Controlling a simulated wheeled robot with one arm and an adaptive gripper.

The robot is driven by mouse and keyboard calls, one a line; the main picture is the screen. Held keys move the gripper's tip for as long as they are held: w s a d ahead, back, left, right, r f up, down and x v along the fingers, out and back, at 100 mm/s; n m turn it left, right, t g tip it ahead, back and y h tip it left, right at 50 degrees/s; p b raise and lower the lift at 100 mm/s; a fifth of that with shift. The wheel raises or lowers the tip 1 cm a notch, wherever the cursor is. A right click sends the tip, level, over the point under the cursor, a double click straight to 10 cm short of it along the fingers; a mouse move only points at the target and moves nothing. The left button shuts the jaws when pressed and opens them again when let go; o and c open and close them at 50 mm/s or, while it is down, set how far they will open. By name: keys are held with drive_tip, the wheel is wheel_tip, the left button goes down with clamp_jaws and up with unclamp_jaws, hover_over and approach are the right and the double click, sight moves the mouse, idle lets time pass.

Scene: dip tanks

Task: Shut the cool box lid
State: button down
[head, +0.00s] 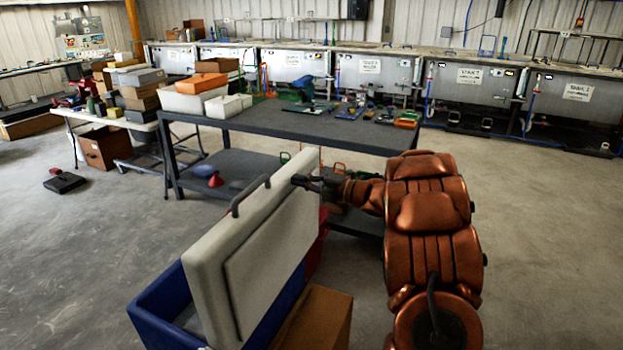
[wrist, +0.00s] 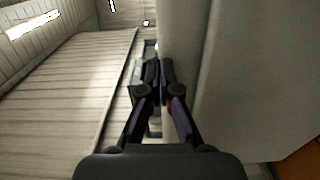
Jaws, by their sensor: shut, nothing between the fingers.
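The cool box (head: 160,314) is blue with a pale interior and stands at the lower left of the head view. Its white lid (head: 232,243) is raised, standing roughly upright and leaning, with a grey handle (head: 249,196) on its upper edge. My gripper (head: 300,181) is shut and empty at the lid's upper right edge, on the side away from the box opening. In the wrist view the lid (wrist: 245,80) fills the right side, and my gripper (wrist: 152,72) is close beside it. I cannot tell whether they touch.
A cardboard box (head: 318,318) stands right of the cool box. A dark workbench (head: 310,128) with tools and boxes is behind. A white table (head: 90,114) with boxes is at the left. Tanks (head: 375,75) line the back wall.

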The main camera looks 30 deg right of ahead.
drive_tip(key=shift+w+a, duration=0.2)
drive_tip(key=shift+w, duration=0.05)
drive_tip(key=shift+w, duration=0.15)
drive_tip(key=w+a+g+b, duration=0.1)
drive_tip(key=w+a, duration=0.5)
drive_tip(key=w, duration=0.2)
drive_tip(key=w+a+b, duration=0.2)
drive_tip(key=w+a, duration=0.3)
drive_tip(key=w, duration=0.3)
drive_tip(key=w+a+f+b, duration=0.1)
drive_tip(key=w+a+f, duration=0.5)
drive_tip(key=w+f, duration=0.3)
drive_tip(key=w+a+f+b, duration=0.1)
drive_tip(key=w+a+f, duration=0.5)
drive_tip(key=w+f, duration=0.4)
drive_tip(key=shift+a+f+h+b, duration=0.25)
drive_tip(key=shift+f+h+b, duration=0.15)
drive_tip(key=shift+f, duration=0.15)
drive_tip(key=shift+r, duration=0.2)
idle(0.6)
